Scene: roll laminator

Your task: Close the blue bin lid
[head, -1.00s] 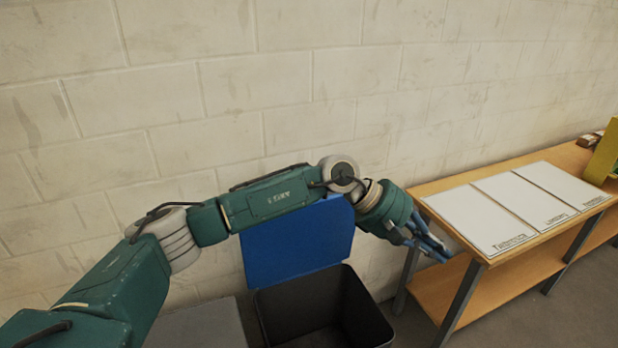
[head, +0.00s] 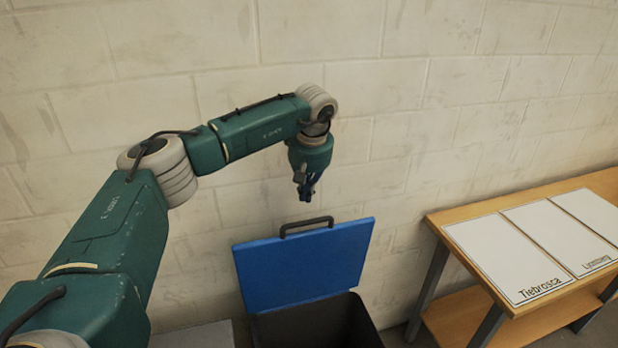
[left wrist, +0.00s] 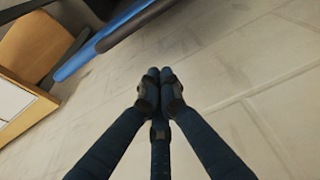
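The blue bin lid (head: 305,264) stands raised and open at the back of a black bin (head: 318,325), leaning near the wall. A dark handle (head: 306,226) sits on its upper edge. My left gripper (head: 306,194) points down just above the handle, apart from it in the head view. In the left wrist view the fingertips (left wrist: 160,83) are together with nothing seen between them. The lid's blue edge (left wrist: 92,52) shows there at the upper left. My right gripper is not in view.
A wooden table (head: 470,262) with white labelled panels (head: 510,258) stands to the right of the bin. A grey flat surface (head: 195,336) lies left of the bin. The pale block wall (head: 420,130) is close behind the lid.

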